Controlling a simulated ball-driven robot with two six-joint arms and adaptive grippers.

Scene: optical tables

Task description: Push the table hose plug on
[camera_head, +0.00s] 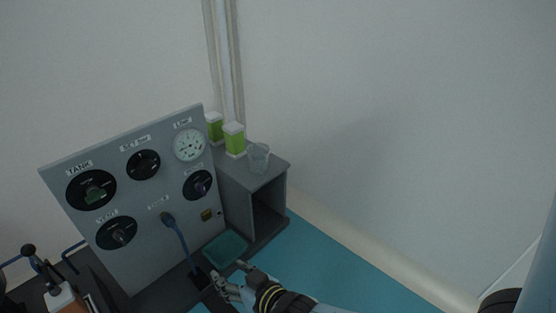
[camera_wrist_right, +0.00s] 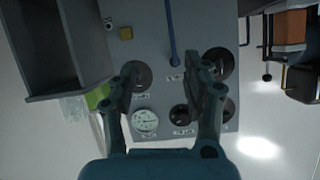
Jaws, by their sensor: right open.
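The blue table hose (camera_head: 182,244) rises from the dark table to the grey panel (camera_head: 150,245). Its dark plug end (camera_head: 167,218) is at the panel's lower middle, below a small label; I cannot tell whether it is fully seated. In the right wrist view, the hose (camera_wrist_right: 171,35) comes down from the top edge and its plug end (camera_wrist_right: 175,61) lies between the fingers in the picture. My right gripper (camera_head: 231,274) is open and empty, low in front of the panel; its fingers also show in the right wrist view (camera_wrist_right: 170,72). My left gripper is not seen.
The panel carries several black dials and a white gauge (camera_head: 189,145). A grey open box (camera_head: 237,179) stands right of it, with green-and-white containers (camera_head: 234,141) and a clear cup (camera_head: 258,158) on top. A teal tray (camera_head: 225,248) lies near the gripper. Black-knobbed equipment (camera_head: 28,250) stands lower left.

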